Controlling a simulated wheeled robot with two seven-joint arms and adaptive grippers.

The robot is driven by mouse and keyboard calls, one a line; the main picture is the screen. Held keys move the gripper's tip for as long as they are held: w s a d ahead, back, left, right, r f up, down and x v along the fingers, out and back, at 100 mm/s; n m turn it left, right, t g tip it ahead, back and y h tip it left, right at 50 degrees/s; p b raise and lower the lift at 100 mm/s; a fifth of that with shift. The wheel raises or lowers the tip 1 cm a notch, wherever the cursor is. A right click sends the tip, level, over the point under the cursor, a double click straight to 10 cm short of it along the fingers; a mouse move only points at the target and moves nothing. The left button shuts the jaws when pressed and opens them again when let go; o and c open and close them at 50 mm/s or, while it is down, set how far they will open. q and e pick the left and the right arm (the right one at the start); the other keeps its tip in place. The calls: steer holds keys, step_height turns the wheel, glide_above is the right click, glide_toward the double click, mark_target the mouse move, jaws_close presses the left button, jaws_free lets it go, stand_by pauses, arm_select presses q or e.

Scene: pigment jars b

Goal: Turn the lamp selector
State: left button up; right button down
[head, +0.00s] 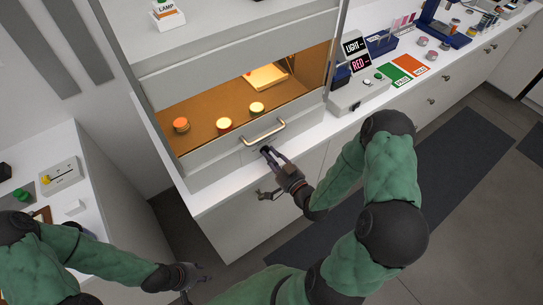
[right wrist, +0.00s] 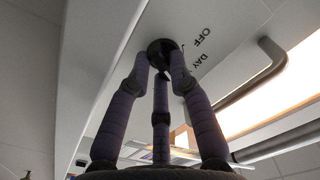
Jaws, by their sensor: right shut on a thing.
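The lamp selector (right wrist: 161,47) is a round dark knob on the pale cabinet front, in the right wrist view. The words OFF and DAY are printed beside it. The fingers of my right gripper (right wrist: 163,68) are closed around the knob. In the head view my right gripper (head: 267,152) is at the cabinet front, just below the curved handle, and covers most of the knob. Which mark the knob points to cannot be told. My left gripper (head: 198,286) hangs low at the left, over the floor, with its fingers apart and empty.
A curved metal handle (head: 263,133) sticks out close to my right gripper. The lit booth behind it holds several jars, one of them orange-topped (head: 181,124). A grey box with buttons (head: 358,95) stands on the counter to the right. A white side counter (head: 85,170) is at the left.

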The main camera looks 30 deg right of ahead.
steer(key=m, duration=0.6)
steer(key=shift+a+f+m, duration=0.1)
steer(key=shift+f+m, duration=0.05)
steer(key=shift+m, duration=0.15)
stand_by(0.5)
steer(key=c, duration=1.1)
jaws_free()
steer(key=shift+s, duration=0.1)
steer(key=shift+s+d, duration=0.15)
steer(key=shift+s, duration=1.85)
steer(key=shift+s+d, duration=0.15)
steer(key=shift+s, duration=1.8)
steer(key=shift+s+d, duration=0.15)
steer(key=shift+s, duration=1.85)
